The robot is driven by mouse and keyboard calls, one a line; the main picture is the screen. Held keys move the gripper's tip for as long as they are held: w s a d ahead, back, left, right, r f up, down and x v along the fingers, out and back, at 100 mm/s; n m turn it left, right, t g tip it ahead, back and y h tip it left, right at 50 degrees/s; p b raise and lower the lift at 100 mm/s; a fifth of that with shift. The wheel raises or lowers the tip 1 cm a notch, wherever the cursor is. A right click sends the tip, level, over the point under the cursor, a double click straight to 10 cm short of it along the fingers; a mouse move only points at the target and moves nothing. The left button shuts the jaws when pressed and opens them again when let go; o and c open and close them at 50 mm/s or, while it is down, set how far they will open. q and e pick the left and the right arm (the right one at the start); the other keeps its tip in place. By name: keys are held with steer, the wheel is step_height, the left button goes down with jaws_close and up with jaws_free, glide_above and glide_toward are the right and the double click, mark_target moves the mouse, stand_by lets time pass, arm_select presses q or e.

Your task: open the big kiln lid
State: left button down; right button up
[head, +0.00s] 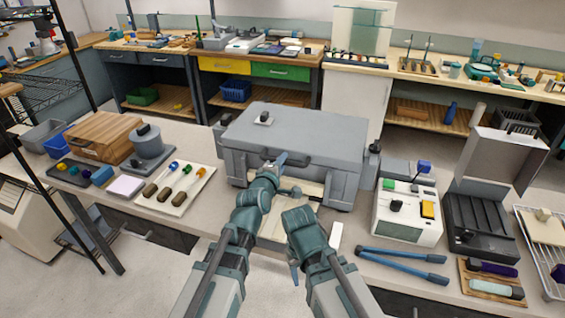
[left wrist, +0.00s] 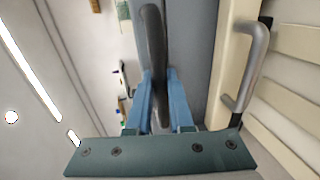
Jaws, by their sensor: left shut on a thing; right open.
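The big kiln is a grey box in the middle of the bench, and its broad lid (head: 310,130) looks closed. A dark handle bar (head: 290,160) runs along the lid's front. My left gripper (head: 281,159) is shut on this handle. In the left wrist view the blue fingers (left wrist: 158,95) sit on either side of the dark handle bar (left wrist: 152,35). My right gripper (head: 294,270) is open and low in front of the bench edge, apart from the kiln. Its fingers are small and partly hidden by my right arm.
A cream panel with a metal handle (left wrist: 255,60) shows beside the gripper.

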stand_by(0.3)
arm_select(q)
steer(key=w+d+r+g+p, duration=0.1)
steer(key=w+r+p, duration=0.2)
steer(key=r+p, duration=0.55)
steer(key=w+d+r+p, duration=0.1)
steer(key=w+r+p, duration=0.1)
steer(key=r+p, duration=0.7)
steer(key=w+d+r+p, duration=0.2)
steer(key=w+r+p, duration=0.3)
steer(key=w+p, duration=0.2)
steer(key=w+d+r+g+p, duration=0.1)
steer(key=w+d+r+p, duration=0.1)
steer(key=w+r+p, duration=0.3)
steer(key=shift+w+d+r+g+y+p, duration=0.35)
steer(key=shift+w+p, duration=1.05)
steer(key=shift+p, duration=0.55)
steer(key=shift+a, duration=0.1)
steer(key=c, duration=0.8)
jaws_free()
steer(key=shift+s, duration=0.1)
